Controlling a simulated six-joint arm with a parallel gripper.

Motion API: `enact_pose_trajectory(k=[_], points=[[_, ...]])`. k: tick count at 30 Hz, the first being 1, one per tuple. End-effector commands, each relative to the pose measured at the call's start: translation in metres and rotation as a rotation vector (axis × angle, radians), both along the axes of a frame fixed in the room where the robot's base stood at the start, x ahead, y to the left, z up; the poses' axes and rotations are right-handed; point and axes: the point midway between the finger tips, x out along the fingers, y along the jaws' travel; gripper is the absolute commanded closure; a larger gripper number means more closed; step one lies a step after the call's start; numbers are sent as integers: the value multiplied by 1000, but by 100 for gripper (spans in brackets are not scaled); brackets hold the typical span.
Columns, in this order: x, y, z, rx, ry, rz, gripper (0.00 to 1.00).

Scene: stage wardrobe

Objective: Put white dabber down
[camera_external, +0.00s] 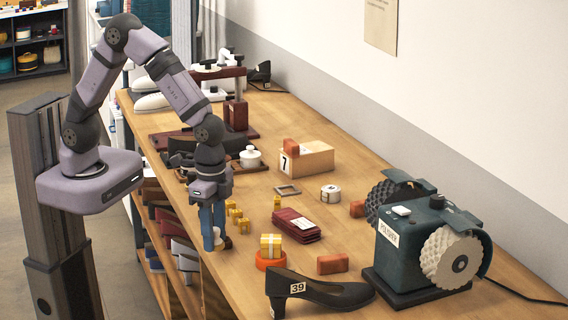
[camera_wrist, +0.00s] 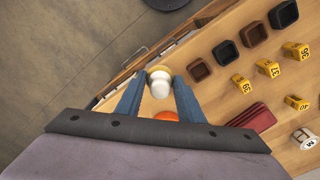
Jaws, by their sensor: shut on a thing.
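The white dabber (camera_wrist: 160,88), a small rounded white piece with a yellowish end, sits between the two blue fingers of my gripper (camera_wrist: 159,77) in the wrist view. My gripper (camera_external: 216,241) is shut on it. In the external view the fingers point down near the bench's front edge, and the dabber (camera_external: 219,241) shows as a small white patch, mostly hidden by them. A small dark red-brown piece (camera_external: 228,242) shows right beside the fingertips. I cannot tell whether the dabber touches the bench.
Several yellow numbered markers (camera_external: 237,216) stand behind my gripper. The green polisher (camera_external: 413,245) stands at right.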

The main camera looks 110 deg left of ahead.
Motion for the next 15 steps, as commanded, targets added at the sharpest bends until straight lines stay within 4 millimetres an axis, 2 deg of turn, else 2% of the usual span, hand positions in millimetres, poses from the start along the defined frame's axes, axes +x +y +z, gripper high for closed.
enact_pose_trajectory(k=[5, 15], points=[[-6, -14, -2, 0, 1, -1, 87], [-6, -14, -2, 0, 0, 1, 87]])
